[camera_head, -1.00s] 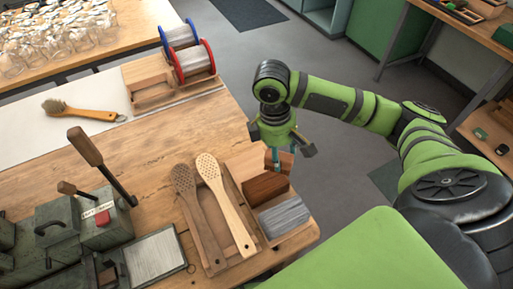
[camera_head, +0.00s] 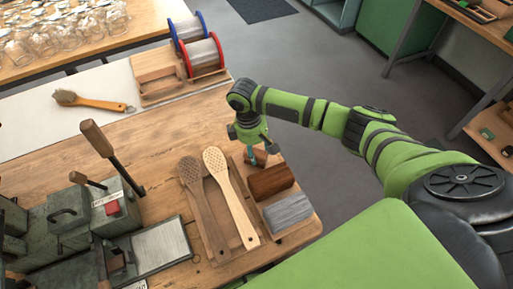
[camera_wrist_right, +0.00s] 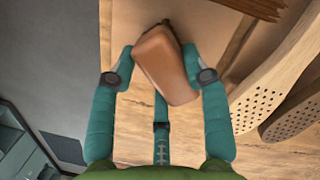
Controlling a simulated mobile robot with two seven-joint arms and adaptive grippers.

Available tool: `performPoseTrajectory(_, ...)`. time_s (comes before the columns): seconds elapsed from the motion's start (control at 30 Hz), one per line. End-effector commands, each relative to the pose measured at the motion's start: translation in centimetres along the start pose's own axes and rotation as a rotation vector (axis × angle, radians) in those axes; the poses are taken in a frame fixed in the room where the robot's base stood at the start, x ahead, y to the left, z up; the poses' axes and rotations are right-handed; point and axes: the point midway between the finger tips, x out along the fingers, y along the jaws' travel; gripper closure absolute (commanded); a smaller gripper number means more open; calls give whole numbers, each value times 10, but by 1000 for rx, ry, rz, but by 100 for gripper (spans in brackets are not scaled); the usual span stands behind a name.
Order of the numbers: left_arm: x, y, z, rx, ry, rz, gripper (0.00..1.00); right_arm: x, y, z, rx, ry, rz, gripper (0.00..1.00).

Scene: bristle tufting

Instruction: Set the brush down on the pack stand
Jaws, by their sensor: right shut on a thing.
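My right gripper (camera_head: 252,158) is shut on a smooth brown wooden block (camera_head: 261,157). The block also shows in the right wrist view (camera_wrist_right: 165,62), tilted between the teal fingers (camera_wrist_right: 160,80). A brush with an orange handle (camera_head: 98,103) and pale bristles lies on the white strip at the back left. I cannot tell for sure which piece is the pack stand. My left gripper is out of view.
Wire spools (camera_head: 203,57) stand on a wooden rack at the back. A grey lever machine (camera_head: 85,220) stands at the left.

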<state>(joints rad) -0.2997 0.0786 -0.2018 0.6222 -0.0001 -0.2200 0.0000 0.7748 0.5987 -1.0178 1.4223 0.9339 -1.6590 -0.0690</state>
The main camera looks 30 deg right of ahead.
Motion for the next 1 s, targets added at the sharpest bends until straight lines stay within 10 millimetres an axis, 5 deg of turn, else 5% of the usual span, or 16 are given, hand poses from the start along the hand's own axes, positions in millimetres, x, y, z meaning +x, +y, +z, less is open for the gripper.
performPoseTrajectory(0.3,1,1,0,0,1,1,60,3,0,-1,0,1,-1,79)
performPoseTrajectory(0.33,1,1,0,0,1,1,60,3,0,-1,0,1,-1,49)
performPoseTrajectory(0.4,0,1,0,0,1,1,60,3,0,-1,0,1,0,29)
performPoseTrajectory(0.77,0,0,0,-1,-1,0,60,1,0,0,0,1,1,29)
performPoseTrajectory(1.0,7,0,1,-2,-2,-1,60,-32,0,-2,-1,6,2,29)
